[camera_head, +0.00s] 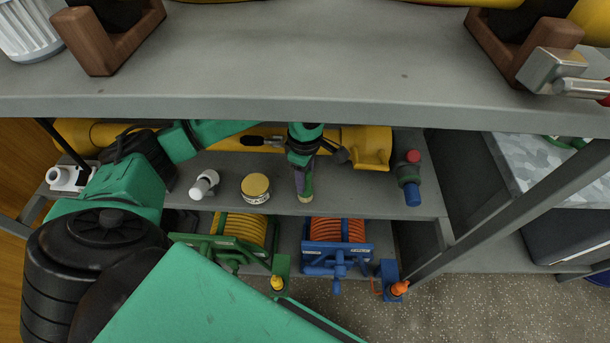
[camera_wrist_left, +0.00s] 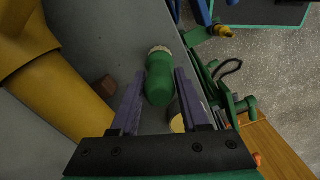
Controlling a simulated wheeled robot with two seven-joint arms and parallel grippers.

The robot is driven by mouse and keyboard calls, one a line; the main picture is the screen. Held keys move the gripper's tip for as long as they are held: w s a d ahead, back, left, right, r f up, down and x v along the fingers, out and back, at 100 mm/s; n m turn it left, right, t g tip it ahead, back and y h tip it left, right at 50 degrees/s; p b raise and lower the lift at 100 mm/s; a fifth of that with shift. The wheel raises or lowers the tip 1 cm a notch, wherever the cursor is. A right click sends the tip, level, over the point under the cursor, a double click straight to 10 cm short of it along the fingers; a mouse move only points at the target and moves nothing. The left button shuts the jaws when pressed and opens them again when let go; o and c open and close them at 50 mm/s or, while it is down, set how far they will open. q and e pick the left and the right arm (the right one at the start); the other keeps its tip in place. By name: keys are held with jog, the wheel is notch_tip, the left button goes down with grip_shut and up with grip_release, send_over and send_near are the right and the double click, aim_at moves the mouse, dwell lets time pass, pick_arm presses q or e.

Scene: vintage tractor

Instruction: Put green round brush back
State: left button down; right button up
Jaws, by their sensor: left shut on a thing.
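The green round brush (camera_head: 306,197) is at the front of the middle shelf (camera_head: 370,196), with its pale bristle end pointing down. In the left wrist view the green brush (camera_wrist_left: 160,80) lies between the two purple fingers. My left gripper (camera_head: 303,176) is shut on it. I cannot tell whether the bristles touch the shelf. The arm hides the upper part of the brush in the head view. My right gripper is not in view.
On the shelf stand a yellow-lidded jar (camera_head: 255,188), a white fitting (camera_head: 204,184) and a red-topped blue-green item (camera_head: 409,178). A yellow cylinder (camera_head: 365,149) lies behind. Green (camera_head: 238,236) and blue (camera_head: 337,254) hose reels stand below. The upper shelf edge (camera_head: 330,107) overhangs my arm.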

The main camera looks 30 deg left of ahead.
pick_arm(q)
jog(key=shift+c, duration=2)
grip_release()
jog(key=shift+f, duration=0.2)
jog(key=r, duration=0.7)
jog(key=shift+d+r, duration=0.25)
